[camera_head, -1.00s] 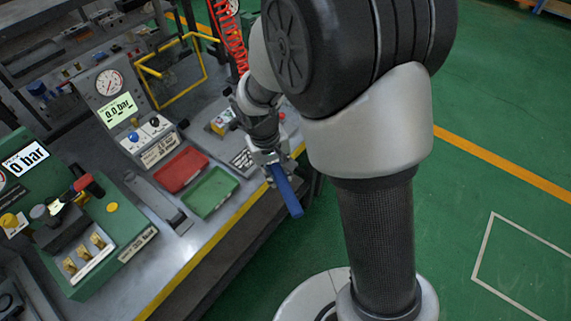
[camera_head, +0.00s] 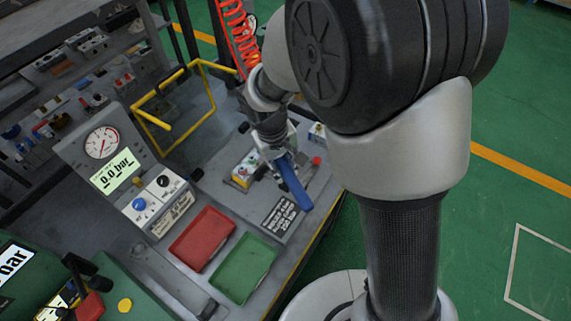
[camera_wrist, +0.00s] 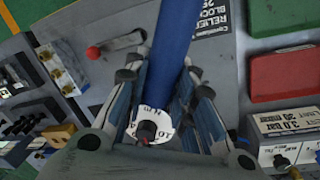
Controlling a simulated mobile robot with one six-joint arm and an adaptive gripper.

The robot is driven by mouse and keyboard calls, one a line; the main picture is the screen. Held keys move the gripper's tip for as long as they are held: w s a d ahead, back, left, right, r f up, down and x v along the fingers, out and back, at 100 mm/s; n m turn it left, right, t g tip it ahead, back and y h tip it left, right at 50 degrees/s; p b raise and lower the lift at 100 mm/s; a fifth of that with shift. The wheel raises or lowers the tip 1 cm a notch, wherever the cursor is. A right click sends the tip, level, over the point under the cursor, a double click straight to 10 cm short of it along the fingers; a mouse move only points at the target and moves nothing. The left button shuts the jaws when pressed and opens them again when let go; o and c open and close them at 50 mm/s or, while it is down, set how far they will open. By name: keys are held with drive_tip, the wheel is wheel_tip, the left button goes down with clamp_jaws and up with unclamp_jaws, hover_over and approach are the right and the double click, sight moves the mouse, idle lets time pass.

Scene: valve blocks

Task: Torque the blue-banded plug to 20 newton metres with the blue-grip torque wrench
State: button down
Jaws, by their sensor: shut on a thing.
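My gripper (camera_wrist: 165,105) is shut on the blue-grip torque wrench (camera_wrist: 172,45), which also shows in the head view (camera_head: 292,183). In the wrist view the wrench's blue handle runs up out of frame between my fingers, and a white marked part with a dark round centre lies between them. In the head view my gripper (camera_head: 277,150) is over the right part of the bench, beside a small valve block (camera_head: 246,167). I cannot make out a blue-banded plug.
A red tray (camera_head: 202,238) and a green tray (camera_head: 243,268) lie on the bench left of the wrench. A gauge panel (camera_head: 110,160) reads 0.0 bar. A yellow tube frame (camera_head: 190,125) and red coiled hose (camera_head: 232,35) stand behind. A red knob (camera_head: 316,161) is close right.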

drive_tip(key=shift+s+r, duration=0.1)
drive_tip(key=shift+f+b, duration=1.8)
drive_tip(key=shift+f, duration=0.65)
drive_tip(key=shift+f+b, duration=0.9)
drive_tip(key=shift+f, duration=0.4)
drive_tip(key=shift+a, duration=0.1)
drive_tip(key=shift+s+a+m+b, duration=0.15)
drive_tip(key=shift+s+a+m, duration=0.05)
drive_tip(key=shift+a+m, duration=0.3)
drive_tip(key=shift+s+a+m+b, duration=0.15)
drive_tip(key=shift+a+m, duration=0.25)
drive_tip(key=shift+a, duration=0.2)
drive_tip(key=shift+a, duration=0.1)
drive_tip(key=shift+s+a+m+g, duration=0.15)
drive_tip(key=shift+a+m+g, duration=0.15)
drive_tip(key=shift+a+m, duration=0.8)
drive_tip(key=shift+a, duration=0.15)
